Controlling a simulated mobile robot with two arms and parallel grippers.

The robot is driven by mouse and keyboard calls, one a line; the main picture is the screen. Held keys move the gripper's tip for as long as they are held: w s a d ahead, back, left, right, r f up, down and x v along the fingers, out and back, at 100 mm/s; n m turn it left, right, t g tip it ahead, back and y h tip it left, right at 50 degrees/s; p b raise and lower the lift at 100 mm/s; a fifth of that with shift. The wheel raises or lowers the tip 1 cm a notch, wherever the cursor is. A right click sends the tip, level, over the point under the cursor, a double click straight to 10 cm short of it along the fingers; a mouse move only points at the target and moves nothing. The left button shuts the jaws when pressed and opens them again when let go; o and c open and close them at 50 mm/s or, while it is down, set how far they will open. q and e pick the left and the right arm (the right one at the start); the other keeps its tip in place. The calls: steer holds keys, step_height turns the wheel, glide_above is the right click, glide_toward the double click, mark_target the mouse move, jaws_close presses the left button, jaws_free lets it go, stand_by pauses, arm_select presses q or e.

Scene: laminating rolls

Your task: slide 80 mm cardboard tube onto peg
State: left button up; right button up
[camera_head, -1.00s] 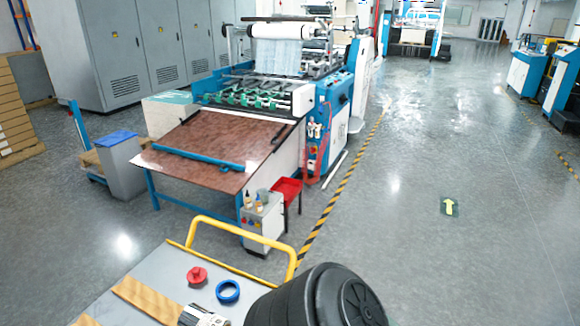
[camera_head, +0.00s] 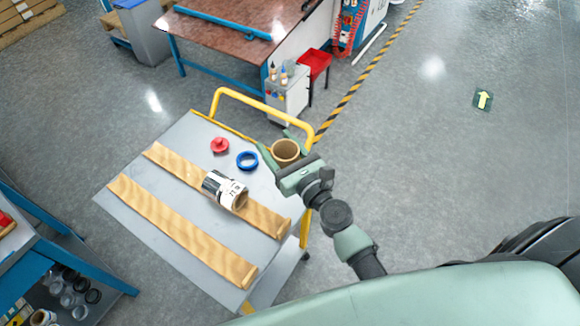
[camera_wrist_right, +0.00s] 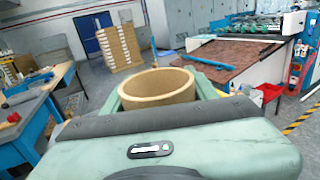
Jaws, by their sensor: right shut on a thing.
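A short brown cardboard tube (camera_head: 285,151) is held in my right gripper (camera_head: 284,152), upright with its open top showing, by the far right corner of the cart. The same tube (camera_wrist_right: 157,88) sits between the fingers in the right wrist view. On the cart, a red peg piece with a round base (camera_head: 220,145) and a blue ring (camera_head: 247,160) lie to the left of the gripper. Which part is the task's peg, I cannot tell. My left gripper is not in view.
A blue workbench (camera_head: 40,262) stands at the left.

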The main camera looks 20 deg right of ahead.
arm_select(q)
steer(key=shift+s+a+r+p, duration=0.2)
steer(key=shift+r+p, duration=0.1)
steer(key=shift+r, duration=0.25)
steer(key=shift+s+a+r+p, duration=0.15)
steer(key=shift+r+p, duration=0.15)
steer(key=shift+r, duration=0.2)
arm_select(e)
steer(key=w+d+r, duration=0.1)
steer(key=w, duration=0.6)
steer(key=shift+w+d+r+n+y, duration=0.2)
steer(key=shift+w+r+n+y, duration=0.1)
steer(key=shift+w, duration=0.1)
arm_select(q)
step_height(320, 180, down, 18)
steer(key=b, duration=1.8)
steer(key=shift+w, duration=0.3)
arm_select(e)
step_height(320, 180, down, 20)
steer(key=shift+r, duration=0.2)
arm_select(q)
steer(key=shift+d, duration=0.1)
